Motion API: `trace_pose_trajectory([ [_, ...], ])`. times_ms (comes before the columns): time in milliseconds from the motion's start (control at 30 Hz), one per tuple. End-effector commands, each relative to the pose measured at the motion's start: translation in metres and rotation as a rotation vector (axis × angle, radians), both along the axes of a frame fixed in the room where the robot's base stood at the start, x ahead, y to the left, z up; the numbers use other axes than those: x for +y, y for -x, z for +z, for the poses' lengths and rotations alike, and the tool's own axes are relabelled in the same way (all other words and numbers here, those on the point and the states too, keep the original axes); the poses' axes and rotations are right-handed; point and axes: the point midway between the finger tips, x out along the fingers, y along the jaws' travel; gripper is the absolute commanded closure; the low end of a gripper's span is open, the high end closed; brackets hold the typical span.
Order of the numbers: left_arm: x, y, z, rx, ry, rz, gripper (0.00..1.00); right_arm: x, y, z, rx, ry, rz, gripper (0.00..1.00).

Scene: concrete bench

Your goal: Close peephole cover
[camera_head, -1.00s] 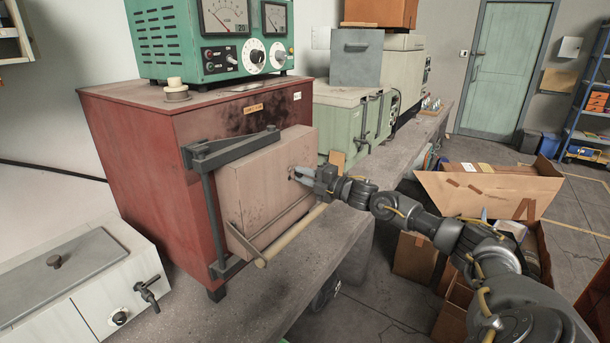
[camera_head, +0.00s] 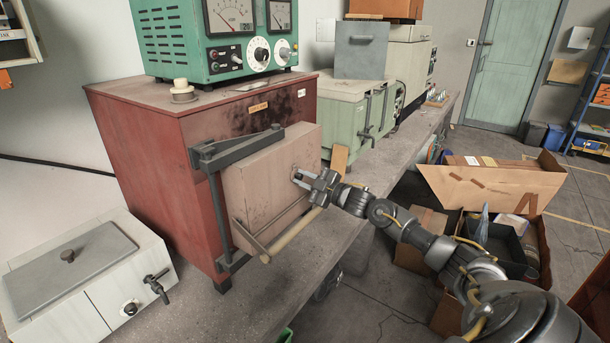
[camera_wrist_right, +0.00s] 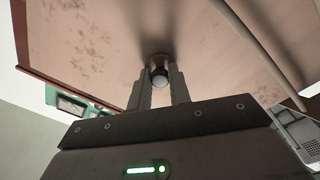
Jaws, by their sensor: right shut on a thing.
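The furnace door (camera_head: 265,178) is a thick pale block on the front of the red furnace (camera_head: 150,160). My right gripper (camera_head: 298,177) reaches its face from the right. In the right wrist view, my gripper's two fingers (camera_wrist_right: 158,88) are shut on a small round piece, the peephole cover (camera_wrist_right: 158,76), against the door face. A dark patch surrounds the piece there. In the head view the fingers mostly hide the cover, so I cannot tell how far it covers the hole. My left gripper is not in view.
A handle bar (camera_head: 292,234) crosses the door's lower front, below my right gripper. A green meter box (camera_head: 210,40) stands on the furnace. A white box with a tap (camera_head: 95,270) is at the left. The bench top (camera_head: 270,300) is clear in front.

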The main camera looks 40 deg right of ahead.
Motion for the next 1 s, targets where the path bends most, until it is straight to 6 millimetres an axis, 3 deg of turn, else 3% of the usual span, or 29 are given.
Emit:
trace_pose_trajectory([
  [700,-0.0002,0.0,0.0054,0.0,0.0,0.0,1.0,0.002,0.0006,-0.0001,0.02,-0.066,-0.001,1.0],
  [733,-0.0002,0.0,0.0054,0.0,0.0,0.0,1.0,0.002,0.0006,-0.0001,0.02,-0.066,-0.001,0.77],
  [867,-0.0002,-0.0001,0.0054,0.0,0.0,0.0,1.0,0.0021,0.0006,0.0,0.019,-0.066,0.0,0.6],
  [1000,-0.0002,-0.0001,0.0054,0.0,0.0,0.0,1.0,0.0021,0.0006,0.0,0.019,-0.066,0.0,0.58],
])
